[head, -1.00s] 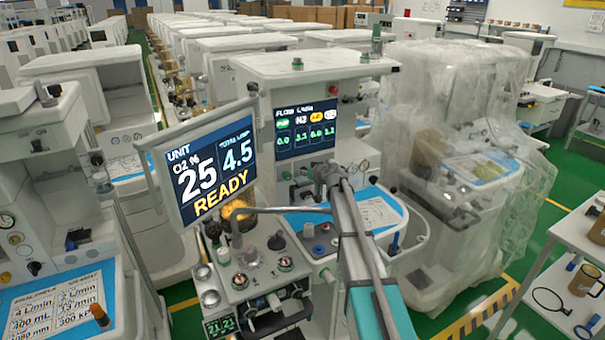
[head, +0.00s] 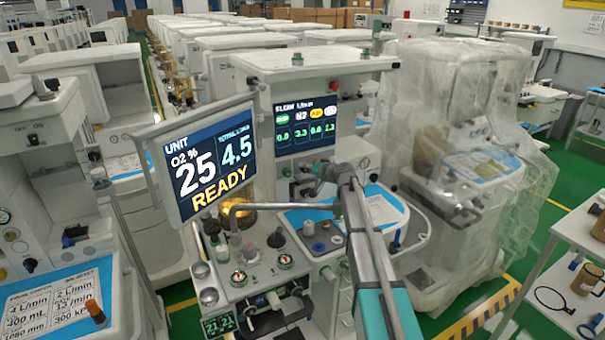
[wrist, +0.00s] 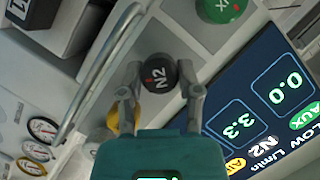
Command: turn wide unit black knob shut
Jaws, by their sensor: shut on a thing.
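The black knob (wrist: 158,73), marked N2 with a small red mark, sits on the pale panel in the wrist view. My gripper (wrist: 160,76) has one finger on each side of the knob and is shut on it. In the head view my gripper (head: 306,184) is at the panel below the flow display (head: 306,125); the knob itself is hard to make out there. The flow display also shows in the wrist view (wrist: 262,95), reading 3.3 for N2 and 0.0 for AUX.
A green knob (wrist: 222,8) and a partly hidden yellow knob (wrist: 114,116) flank the black one. A metal rail (wrist: 97,72) and round gauges (wrist: 40,130) lie to the left. The READY screen (head: 205,165) stands close left of my arm.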

